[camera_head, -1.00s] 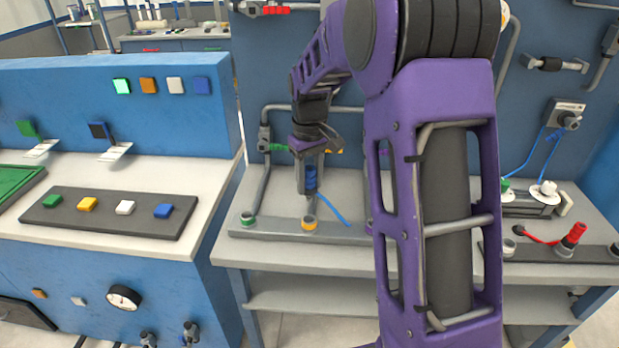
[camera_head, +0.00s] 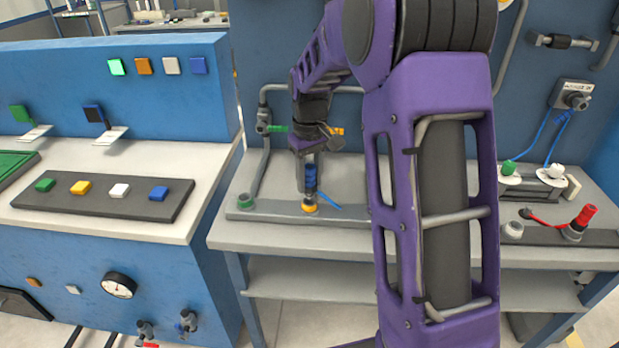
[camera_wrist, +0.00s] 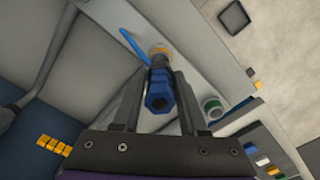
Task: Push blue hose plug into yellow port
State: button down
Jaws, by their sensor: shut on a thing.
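The blue hose plug (camera_head: 311,180) is upright between the fingers of my gripper (camera_head: 309,176), which is shut on it. The plug also shows in the wrist view (camera_wrist: 160,90), between both fingers (camera_wrist: 159,100). A blue hose (camera_head: 327,204) trails from it to the right. The yellow port (camera_head: 309,208) is on the grey strip on the bench, directly below the plug. In the wrist view the port (camera_wrist: 159,50) is partly hidden behind the plug. The plug's lower end is at the port's top; I cannot tell how deep it sits.
A green-ringed port (camera_head: 246,201) is left of the yellow one on the strip (camera_head: 270,215). My arm hides the strip's right part. A red plug (camera_head: 581,220) with a red hose stands at the right. A wall pipe (camera_head: 262,150) rises behind the green port.

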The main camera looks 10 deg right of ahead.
aim_at(309, 188)
jog(key=shift+f+b, duration=0.8)
jog(key=shift+f, duration=0.85)
dwell(0.4)
jog(key=shift+c, duration=1.8)
grip_release()
jog(key=shift+r, duration=0.1)
